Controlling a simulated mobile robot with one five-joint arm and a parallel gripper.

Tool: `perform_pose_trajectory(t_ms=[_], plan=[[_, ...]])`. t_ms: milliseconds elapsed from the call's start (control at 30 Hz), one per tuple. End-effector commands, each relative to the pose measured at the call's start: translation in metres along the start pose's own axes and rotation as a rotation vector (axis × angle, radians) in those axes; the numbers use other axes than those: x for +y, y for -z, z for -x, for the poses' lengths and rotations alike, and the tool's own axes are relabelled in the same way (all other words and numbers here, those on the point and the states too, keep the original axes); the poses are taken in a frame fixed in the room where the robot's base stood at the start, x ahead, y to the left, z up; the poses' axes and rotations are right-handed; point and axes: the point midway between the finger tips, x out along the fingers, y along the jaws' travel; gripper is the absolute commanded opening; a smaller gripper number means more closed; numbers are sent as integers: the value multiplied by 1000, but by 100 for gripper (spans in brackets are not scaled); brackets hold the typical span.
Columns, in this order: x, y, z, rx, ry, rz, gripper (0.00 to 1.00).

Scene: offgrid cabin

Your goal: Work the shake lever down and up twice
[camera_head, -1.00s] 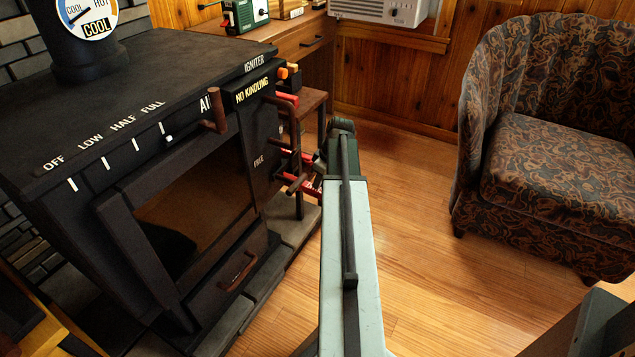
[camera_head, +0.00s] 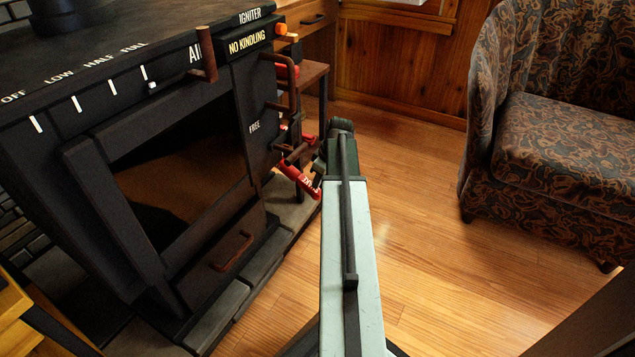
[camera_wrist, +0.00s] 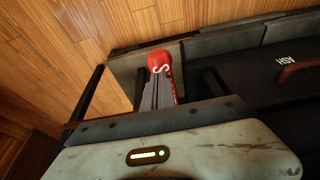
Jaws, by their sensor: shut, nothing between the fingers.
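The black stove (camera_head: 190,95) stands at left in the head view, with a panel lettered FREE on its right side. Short brown handles (camera_head: 296,153) stick out beside that lettering; I cannot tell for sure which is the shake lever. My gripper (camera_head: 319,166) is just right of them, seen small and partly hidden by my own arm. A red part (camera_head: 298,182) with white marks shows just left of it. In the wrist view, my gripper (camera_wrist: 160,88) appears shut and empty, with a red knob (camera_wrist: 159,61) bearing a white S-like mark at its tip. Contact is unclear.
The stove's ash drawer handle (camera_head: 232,250) sticks out low at the front, above a stone hearth edge (camera_head: 235,300). A small wooden table (camera_head: 312,72) stands behind the stove. A patterned armchair (camera_head: 560,140) is at right. Wooden floor (camera_head: 420,200) between them is clear.

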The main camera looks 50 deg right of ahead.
Motion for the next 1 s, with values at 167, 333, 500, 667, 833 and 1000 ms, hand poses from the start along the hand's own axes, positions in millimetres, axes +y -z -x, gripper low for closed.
perform_pose_trajectory(t_ms=[167,333,500,667,833,1000], plan=[[-1,2,20,0,1,2,0],[-2,-4,62,0,1,2,0],[-2,-25,101,-1,1,3,0],[-1,-38,122,0,1,4,0],[-1,-43,127,0,2,5,0],[-1,-43,126,0,2,6,0]])
